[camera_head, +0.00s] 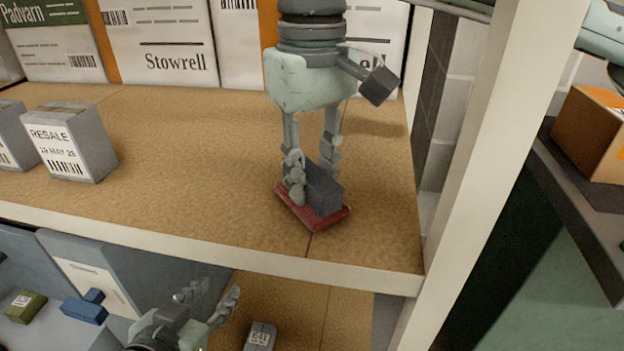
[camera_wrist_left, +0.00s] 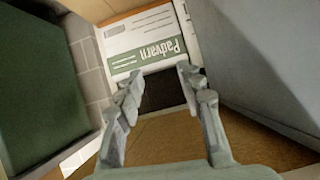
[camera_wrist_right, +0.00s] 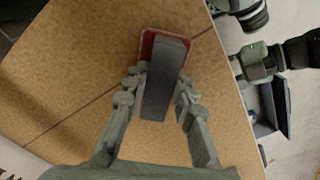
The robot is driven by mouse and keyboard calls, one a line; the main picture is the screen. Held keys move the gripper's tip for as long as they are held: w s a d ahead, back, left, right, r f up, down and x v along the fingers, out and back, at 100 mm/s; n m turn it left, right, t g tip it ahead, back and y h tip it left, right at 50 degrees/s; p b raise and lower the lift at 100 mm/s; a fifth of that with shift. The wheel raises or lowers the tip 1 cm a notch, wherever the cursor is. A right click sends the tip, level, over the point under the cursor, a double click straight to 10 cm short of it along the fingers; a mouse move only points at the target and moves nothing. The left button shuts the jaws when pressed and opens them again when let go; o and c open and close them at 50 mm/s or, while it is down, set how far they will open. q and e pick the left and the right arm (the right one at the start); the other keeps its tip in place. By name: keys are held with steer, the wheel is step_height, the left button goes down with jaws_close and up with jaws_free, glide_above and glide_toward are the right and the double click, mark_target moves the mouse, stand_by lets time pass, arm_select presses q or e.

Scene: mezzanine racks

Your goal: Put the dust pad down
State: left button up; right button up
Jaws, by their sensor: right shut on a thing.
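The dust pad has a dark red base (camera_head: 331,219) and a dark grey block-like grip (camera_head: 324,187). It is at the front right of the upper shelf board, its base at or just above the surface; I cannot tell if it touches. My right gripper (camera_head: 312,172) points down and is shut on the grey grip. In the right wrist view the grip (camera_wrist_right: 163,85) stands between the fingers, with the red base (camera_wrist_right: 150,45) beyond. My left gripper (camera_head: 207,298) is below the upper shelf's front edge, and its fingers (camera_wrist_left: 158,82) are apart and empty.
Grey boxes (camera_head: 78,142) stand at the left of the upper shelf (camera_head: 190,150). White Stowrell cartons (camera_head: 160,45) line its back. A cream upright (camera_head: 490,150) closes the right side. Below are a blue block (camera_head: 84,311), a green block (camera_head: 26,306) and a small grey box (camera_head: 260,336).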

mark_target(311, 172)
arm_select(q)
steer(key=shift+d+r, duration=0.15)
steer(key=shift+w+r, duration=0.1)
arm_select(e)
steer(key=shift+f, duration=0.1)
steer(key=shift+f, duration=0.1)
steer(key=o, duration=1)
arm_select(q)
steer(key=shift+w+d+r+t, duration=0.2)
steer(key=shift+d+r+t, duration=0.2)
steer(key=shift+d+r, duration=0.05)
steer(key=s+a+f+g+y+p, duration=0.1)
steer(key=s+a+f+g, duration=0.2)
steer(key=s+a+f, duration=0.1)
steer(key=shift+a+f+g+y, duration=0.3)
steer(key=shift+a+f, duration=0.3)
steer(key=shift+f, duration=0.05)
arm_select(e)
steer(key=shift+r, duration=6.15)
